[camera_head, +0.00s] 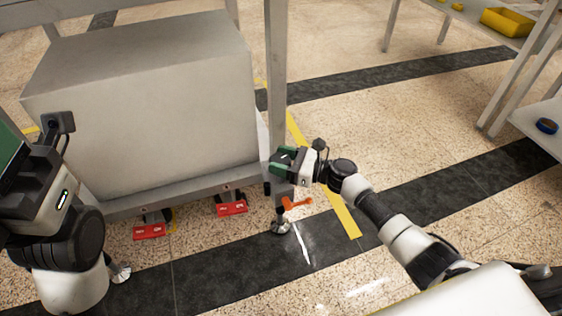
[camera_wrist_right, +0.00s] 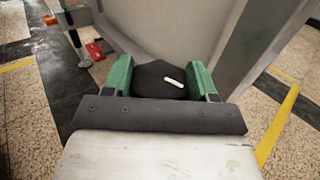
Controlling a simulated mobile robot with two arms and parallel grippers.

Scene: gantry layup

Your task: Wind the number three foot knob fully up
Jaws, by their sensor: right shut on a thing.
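A black knob (camera_wrist_right: 150,82) with a white mark sits between the two green fingers of my right gripper (camera_wrist_right: 160,78) in the right wrist view. The fingers are shut on it. In the head view my right gripper (camera_head: 284,161) is at the corner post of the grey frame, above an orange lever (camera_head: 297,203) and a round metal foot (camera_head: 280,227) on the floor. The knob is hidden there by the gripper, and I can read no number on it. My left arm and gripper (camera_head: 30,180) are at the left edge; its fingers do not show clearly.
A big grey box (camera_head: 150,110) rests on the frame beside my right gripper. Two red pedals (camera_head: 149,231) (camera_head: 231,208) stick out below the frame's lower rail. A shelf table with a yellow tray (camera_head: 508,21) stands at the upper right. The floor between is open.

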